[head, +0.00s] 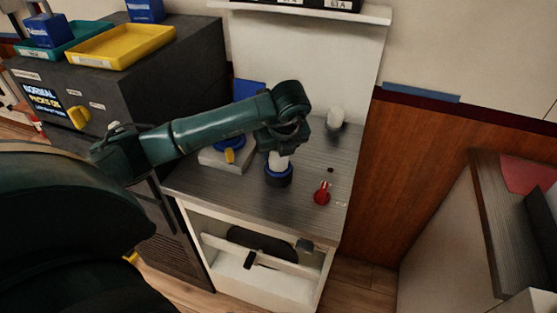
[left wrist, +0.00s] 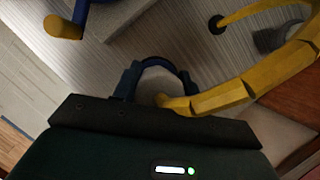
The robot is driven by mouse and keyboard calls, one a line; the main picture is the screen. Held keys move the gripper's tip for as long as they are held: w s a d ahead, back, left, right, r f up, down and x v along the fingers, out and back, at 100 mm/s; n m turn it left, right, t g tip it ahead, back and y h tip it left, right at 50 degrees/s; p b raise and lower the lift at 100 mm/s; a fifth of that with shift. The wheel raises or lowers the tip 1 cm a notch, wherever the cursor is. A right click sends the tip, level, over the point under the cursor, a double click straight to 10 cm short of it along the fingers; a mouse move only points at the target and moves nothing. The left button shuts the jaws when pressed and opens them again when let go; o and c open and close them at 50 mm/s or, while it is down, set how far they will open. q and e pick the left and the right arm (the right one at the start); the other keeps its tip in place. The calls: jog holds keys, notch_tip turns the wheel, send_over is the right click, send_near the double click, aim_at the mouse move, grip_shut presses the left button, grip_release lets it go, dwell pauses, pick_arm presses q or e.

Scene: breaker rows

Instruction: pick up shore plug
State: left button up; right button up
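The shore plug is probably the piece with a white upper part and dark blue ring (head: 278,176) on the grey counter; I cannot be sure. My left gripper (head: 282,146) points down right over it and hides its top. In the left wrist view a dark blue arc (left wrist: 155,62) shows at the gripper, beside a thick yellow cable-like band (left wrist: 225,97) coming from the right. Fingertips are mostly hidden, so I cannot tell whether they touch or grip it. My right gripper is out of view.
A red knob-like piece (head: 322,194) stands at the right on the counter (head: 305,207). A white block with a blue and yellow handle (head: 229,155) is at left. A pale cylinder (head: 335,118) stands behind. A yellow tray (head: 122,45) sits on the dark cabinet.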

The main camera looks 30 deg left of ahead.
pick_arm(q)
jog(key=shift+r, duration=0.1)
jog(key=c, duration=0.7)
